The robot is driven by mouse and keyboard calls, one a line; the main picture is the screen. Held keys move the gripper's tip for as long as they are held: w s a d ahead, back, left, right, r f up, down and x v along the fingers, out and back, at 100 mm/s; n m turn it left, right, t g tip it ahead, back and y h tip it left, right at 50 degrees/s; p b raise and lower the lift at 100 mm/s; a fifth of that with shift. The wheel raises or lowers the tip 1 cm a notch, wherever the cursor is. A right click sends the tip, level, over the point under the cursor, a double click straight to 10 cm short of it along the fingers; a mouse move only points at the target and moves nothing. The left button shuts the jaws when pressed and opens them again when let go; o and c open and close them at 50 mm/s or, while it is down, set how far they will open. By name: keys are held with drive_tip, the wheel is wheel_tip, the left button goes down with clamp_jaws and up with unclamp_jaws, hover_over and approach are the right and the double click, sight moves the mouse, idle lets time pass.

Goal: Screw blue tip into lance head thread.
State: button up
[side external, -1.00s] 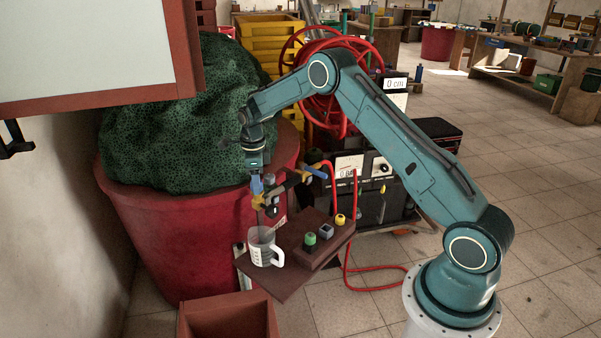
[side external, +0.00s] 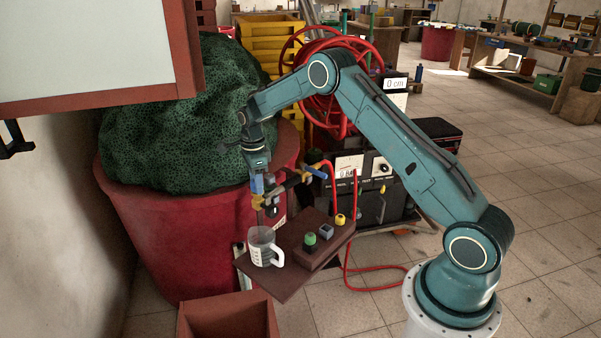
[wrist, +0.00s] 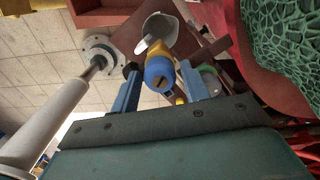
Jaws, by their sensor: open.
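The blue tip (wrist: 160,73) shows in the wrist view as a round blue piece with a dark slot, at the end of the yellow lance head (wrist: 176,97). My gripper (wrist: 158,69) has its two blue fingers on either side of the tip, with visible gaps. In the side external view my gripper (side external: 263,186) points down over the lance head (side external: 258,203), which sits at the shelf's back left. The thread is hidden, so I cannot tell how deep the tip sits.
A brown shelf (side external: 270,286) carries a measuring jug (side external: 260,248) and a block with a green tip (side external: 310,240), a grey tip (side external: 326,231) and a yellow tip (side external: 340,220). A red tub (side external: 190,245) stands behind. A red hose (side external: 356,215) hangs to the right.

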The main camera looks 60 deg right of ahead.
drive_tip(key=shift+n, duration=0.3)
drive_tip(key=shift+n, duration=0.7)
drive_tip(key=shift+n, duration=0.9)
drive_tip(key=shift+n, duration=0.8)
drive_tip(key=shift+n, duration=0.9)
